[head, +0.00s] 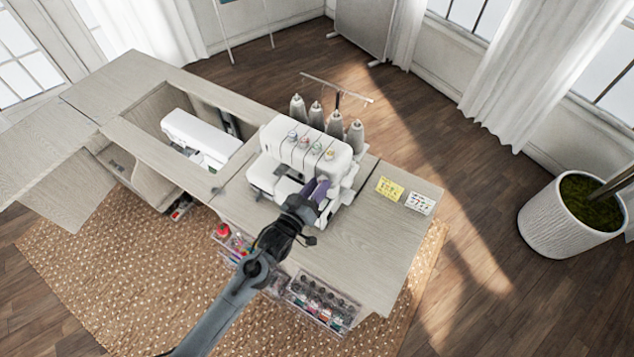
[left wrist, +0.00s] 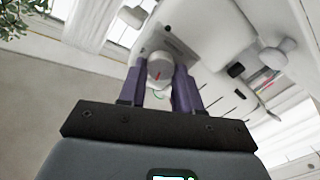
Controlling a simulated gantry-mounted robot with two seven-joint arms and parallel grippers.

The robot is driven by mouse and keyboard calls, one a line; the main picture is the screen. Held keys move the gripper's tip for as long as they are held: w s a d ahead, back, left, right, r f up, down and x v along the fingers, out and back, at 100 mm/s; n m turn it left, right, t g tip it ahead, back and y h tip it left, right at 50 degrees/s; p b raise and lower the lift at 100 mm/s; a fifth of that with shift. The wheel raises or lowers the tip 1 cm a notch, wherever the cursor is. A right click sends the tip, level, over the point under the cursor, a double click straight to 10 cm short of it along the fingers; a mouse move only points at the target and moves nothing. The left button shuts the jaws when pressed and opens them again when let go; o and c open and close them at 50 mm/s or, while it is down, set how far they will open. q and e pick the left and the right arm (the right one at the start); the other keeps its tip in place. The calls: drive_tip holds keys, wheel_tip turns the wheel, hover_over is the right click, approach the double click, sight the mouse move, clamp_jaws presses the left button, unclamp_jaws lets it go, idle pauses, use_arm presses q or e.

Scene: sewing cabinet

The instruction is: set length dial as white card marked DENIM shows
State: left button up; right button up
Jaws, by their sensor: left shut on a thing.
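The white serger (head: 310,148) stands on the cabinet top. My left gripper (head: 322,187) is at its front right side. In the left wrist view its purple fingers (left wrist: 159,85) are shut on a round pale dial (left wrist: 160,66) with a red mark, one finger on each side. The dial's scale cannot be read. In the head view the gripper hides the dial. A white card (head: 420,203) with small coloured marks lies right of the machine; its writing is too small to read. My right gripper is not in view.
A yellow card (head: 390,188) lies beside the white one. Several grey thread cones (head: 316,115) stand behind the serger. A white sewing machine (head: 201,138) sits in the cabinet well at left. The cabinet top's front right is clear. Clear drawers (head: 322,302) hold spools below.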

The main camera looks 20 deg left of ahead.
use_arm(q)
drive_tip(key=n+p, duration=0.2)
drive_tip(key=n, duration=0.1)
drive_tip(key=shift+r+n, duration=0.15)
drive_tip(key=shift+n, duration=0.25)
drive_tip(key=n+p, duration=0.2)
drive_tip(key=n, duration=0.1)
drive_tip(key=shift+n, duration=0.3)
drive_tip(key=n+p, duration=0.2)
drive_tip(key=n, duration=0.1)
drive_tip(key=shift+n, duration=0.3)
drive_tip(key=shift+f+n+p, duration=0.25)
drive_tip(key=shift+n+p, duration=0.75)
drive_tip(key=shift+n, duration=0.8)
drive_tip(key=o, duration=1)
drive_tip(key=shift+o, duration=0.2)
drive_tip(key=shift+s+a, duration=0.1)
